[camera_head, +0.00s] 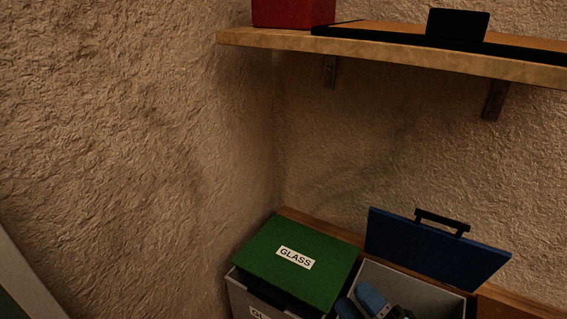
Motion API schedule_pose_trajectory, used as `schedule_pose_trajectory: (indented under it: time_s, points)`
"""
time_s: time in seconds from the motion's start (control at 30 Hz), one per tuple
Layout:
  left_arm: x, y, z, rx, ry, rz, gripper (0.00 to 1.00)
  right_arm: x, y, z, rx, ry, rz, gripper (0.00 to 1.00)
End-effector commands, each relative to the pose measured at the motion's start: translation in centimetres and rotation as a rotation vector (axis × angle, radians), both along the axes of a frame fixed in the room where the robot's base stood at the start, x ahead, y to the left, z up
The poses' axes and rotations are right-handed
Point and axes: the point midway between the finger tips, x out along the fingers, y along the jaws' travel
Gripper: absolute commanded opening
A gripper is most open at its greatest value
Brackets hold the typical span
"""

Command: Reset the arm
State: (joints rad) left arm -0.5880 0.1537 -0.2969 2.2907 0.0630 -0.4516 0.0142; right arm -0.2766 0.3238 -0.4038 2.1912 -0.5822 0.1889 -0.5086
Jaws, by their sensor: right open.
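My right gripper (360,302) shows at the bottom edge, with blue finger parts and a dark body. It is open, at the mouth of a grey bin (414,284) whose blue lid (432,247) stands raised. Most of the gripper and its arm are cut off by the frame, and I cannot tell how deep it reaches into the bin. I see nothing between its fingers. My left gripper is not in view.
Left of the open bin stands a bin with a shut green lid (318,266) labelled GLASS. A wooden shelf (400,58) on brackets runs above, holding a red box (293,12) and a dark-edged board. Rough walls meet in the corner behind.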

Motion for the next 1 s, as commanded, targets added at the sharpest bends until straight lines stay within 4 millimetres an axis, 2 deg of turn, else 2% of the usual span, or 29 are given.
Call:
schedule_pose_trajectory:
  time_s: [0.03,0.2,0.4,0.47,0.77,1.0]
  points:
    - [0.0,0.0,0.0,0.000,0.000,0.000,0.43,-0.3,-1.0,-1.5,0.147,0.191,-0.036,0.50]
    - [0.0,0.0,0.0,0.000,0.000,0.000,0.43,-2.1,-3.2,-6.8,0.568,0.716,-0.123,0.50]
    - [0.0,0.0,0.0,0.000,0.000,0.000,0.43,-6.6,-3.6,-12.3,0.980,1.215,-0.208,0.50]
    - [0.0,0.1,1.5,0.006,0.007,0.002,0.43,-6.6,-3.7,-10.8,0.995,1.240,-0.217,0.50]
    - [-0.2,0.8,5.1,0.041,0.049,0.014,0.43,-6.7,-4.3,-7.2,0.962,1.256,-0.267,0.50]
    - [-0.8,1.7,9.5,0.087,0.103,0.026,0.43,-7.3,-5.2,-2.7,0.927,1.286,-0.330,0.50]
